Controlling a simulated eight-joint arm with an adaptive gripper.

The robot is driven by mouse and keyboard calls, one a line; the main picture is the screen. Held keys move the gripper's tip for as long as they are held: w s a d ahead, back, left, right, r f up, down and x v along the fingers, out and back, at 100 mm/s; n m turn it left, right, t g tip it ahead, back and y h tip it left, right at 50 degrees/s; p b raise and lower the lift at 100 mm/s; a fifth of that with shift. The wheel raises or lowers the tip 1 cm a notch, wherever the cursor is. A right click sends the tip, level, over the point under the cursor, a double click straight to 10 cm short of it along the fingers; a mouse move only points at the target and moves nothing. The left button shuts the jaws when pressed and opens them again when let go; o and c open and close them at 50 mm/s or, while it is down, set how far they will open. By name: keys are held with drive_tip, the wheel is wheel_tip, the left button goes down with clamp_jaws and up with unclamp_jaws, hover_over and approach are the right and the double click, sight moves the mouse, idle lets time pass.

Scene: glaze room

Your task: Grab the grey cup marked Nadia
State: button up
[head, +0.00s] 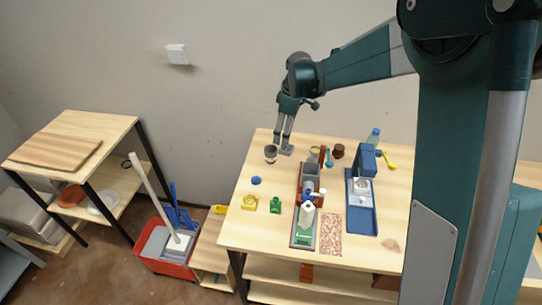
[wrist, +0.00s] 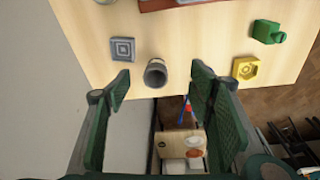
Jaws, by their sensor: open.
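A small grey cup (head: 270,154) stands upright near the back left edge of the wooden table (head: 258,232). In the wrist view the grey cup (wrist: 156,73) shows its dark open mouth, just beyond the fingertips and in the gap between them. No name can be read on it in either view. My gripper (head: 283,141) is above the back edge of the table, close to the cup. In the wrist view my gripper (wrist: 160,82) has its two green fingers wide apart, with nothing held between them.
A grey square block (wrist: 122,48) lies beside the cup. A yellow block (head: 249,202), a green block (head: 275,205) and a blue round piece (head: 256,181) are nearer the front. A tray (head: 293,240) and a blue device (head: 361,222) fill the middle. A wall stands behind.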

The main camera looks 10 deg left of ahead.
drive_tip(key=n, duration=0.2)
hover_over(271, 149)
drive_tip(key=shift+g, duration=0.4)
drive_tip(key=f, duration=0.6)
drive_tip(key=shift+s+d+f, duration=0.1)
drive_tip(key=shift+d+f, duration=0.2)
drive_tip(key=shift+d, duration=0.05)
drive_tip(key=shift+a+f, duration=0.15)
drive_tip(key=shift+f, duration=1.15)
drive_tip(key=shift+a+f, duration=0.15)
drive_tip(key=shift+f, duration=1.15)
drive_tip(key=shift+a+f, duration=0.1)
drive_tip(key=shift+f, duration=1.2)
drive_tip(key=shift+c, duration=0.7)
drive_tip(key=c, duration=0.9)
